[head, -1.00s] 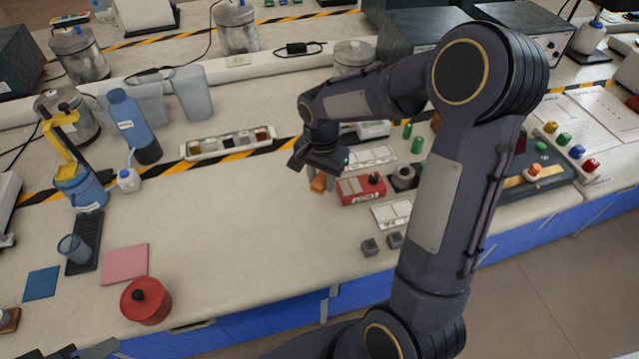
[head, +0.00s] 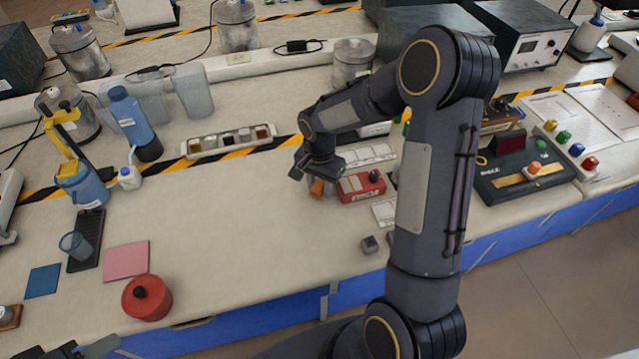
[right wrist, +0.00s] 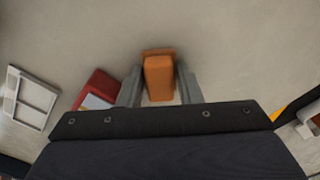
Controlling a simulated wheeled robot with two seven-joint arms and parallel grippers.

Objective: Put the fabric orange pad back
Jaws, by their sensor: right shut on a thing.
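The orange pad (head: 317,187) is a small orange block, held just below my right gripper (head: 318,178) in the head view. In the right wrist view the orange pad (right wrist: 159,78) sits between the two grey fingers of my right gripper (right wrist: 160,88), which is shut on it. Pale bench top shows around it; I cannot tell whether the pad touches the bench. Part of my left gripper (head: 88,349) shows at the bottom left edge of the head view; its fingers are not clear.
A red box (head: 361,187) stands just right of the pad. A white tray of several small blocks (head: 229,140) lies behind to the left. A pink square (head: 127,260), a blue square (head: 42,281) and a red pot (head: 147,298) lie front left. The bench middle is clear.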

